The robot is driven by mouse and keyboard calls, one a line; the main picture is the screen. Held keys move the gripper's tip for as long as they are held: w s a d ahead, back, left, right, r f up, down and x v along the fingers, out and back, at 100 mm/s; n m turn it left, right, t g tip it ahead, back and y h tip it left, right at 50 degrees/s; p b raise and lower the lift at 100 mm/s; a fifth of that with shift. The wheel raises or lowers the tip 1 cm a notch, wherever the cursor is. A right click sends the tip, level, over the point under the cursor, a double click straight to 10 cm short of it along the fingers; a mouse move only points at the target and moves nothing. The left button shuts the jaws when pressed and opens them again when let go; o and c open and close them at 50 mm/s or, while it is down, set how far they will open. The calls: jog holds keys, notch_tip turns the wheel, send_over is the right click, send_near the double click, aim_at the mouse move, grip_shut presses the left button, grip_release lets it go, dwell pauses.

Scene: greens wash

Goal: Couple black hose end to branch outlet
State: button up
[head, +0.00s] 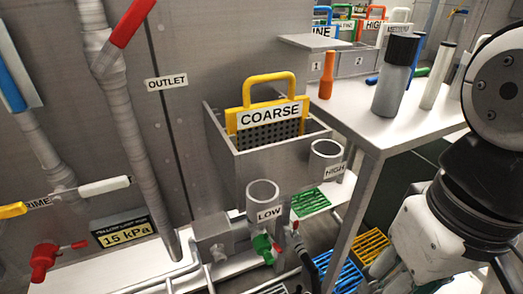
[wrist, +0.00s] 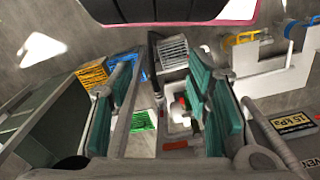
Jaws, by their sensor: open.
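My gripper (wrist: 162,78) shows in the wrist view with its two teal-padded fingers spread apart and nothing seen held. A dark, narrow upright piece (wrist: 154,65), which looks like the black hose, lies in the gap between the fingers; I cannot tell its end. In the head view a black hose-like piece (head: 308,268) stands at the bottom edge, below the HIGH cup. A green fitting (head: 262,246) sits under the LOW cup (head: 263,194). I cannot tell which fitting is the branch outlet. The gripper itself is outside the head view; my arm comes down at the right.
A grey tank (head: 222,150) holds the yellow COARSE basket (head: 268,112). A table (head: 345,122) with bottles stands at the right, its leg close to the fittings. Blue (head: 340,274) and yellow (head: 371,246) crates lie below. Wrapped pipes and a 15 kPa sign (head: 124,232) are left.

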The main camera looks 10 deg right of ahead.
jog(key=c, duration=0.4)
jog(key=shift+o, duration=0.2)
dwell(0.3)
